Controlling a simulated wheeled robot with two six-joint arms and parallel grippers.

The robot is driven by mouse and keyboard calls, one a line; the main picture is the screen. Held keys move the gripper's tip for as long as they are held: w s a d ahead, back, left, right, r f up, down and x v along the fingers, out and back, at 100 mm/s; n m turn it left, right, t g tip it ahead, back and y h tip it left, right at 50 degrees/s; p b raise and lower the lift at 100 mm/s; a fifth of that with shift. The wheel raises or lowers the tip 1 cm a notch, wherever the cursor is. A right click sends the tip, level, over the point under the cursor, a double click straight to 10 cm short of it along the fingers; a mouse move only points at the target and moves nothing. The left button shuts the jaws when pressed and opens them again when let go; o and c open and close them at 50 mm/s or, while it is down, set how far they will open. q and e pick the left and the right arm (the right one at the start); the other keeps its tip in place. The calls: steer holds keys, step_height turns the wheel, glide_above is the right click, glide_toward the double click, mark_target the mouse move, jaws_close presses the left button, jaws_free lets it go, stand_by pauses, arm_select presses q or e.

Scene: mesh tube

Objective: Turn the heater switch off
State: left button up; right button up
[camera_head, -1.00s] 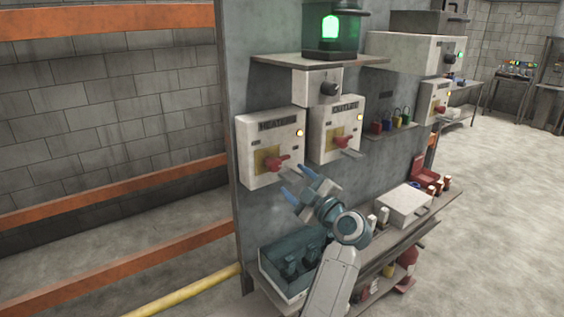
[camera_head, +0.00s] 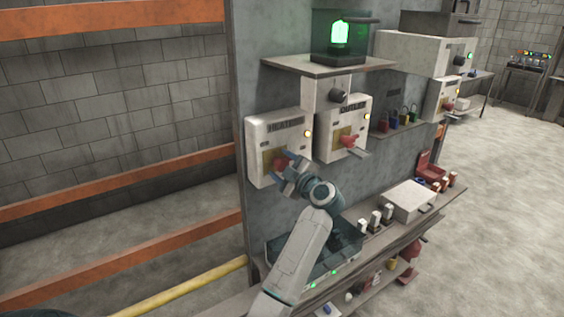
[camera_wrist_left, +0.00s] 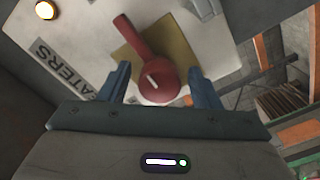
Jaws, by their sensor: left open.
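The heater switch box (camera_head: 264,135) is a white panel labelled "HEATERS" on the grey wall board, with a lit lamp at its upper right. Its red rotary switch (camera_head: 281,163) is partly hidden by my left gripper (camera_head: 286,176) in the head view. In the left wrist view the red switch (camera_wrist_left: 161,82) has its handle pointing to the upper left over a yellowish plate (camera_wrist_left: 178,53). My left gripper (camera_wrist_left: 158,72) is open, with one finger on each side of the round hub. I cannot tell whether a finger touches it. My right gripper is not in view.
A similar box (camera_head: 344,130) with a red switch stands close to the right. A shelf with a green-lit lamp (camera_head: 340,38) is above. Below are a teal bin (camera_head: 345,262) and a ledge with a white box (camera_head: 407,201). An orange rail (camera_head: 120,180) runs at left.

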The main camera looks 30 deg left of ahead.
arm_select(q)
steer(key=c, duration=1)
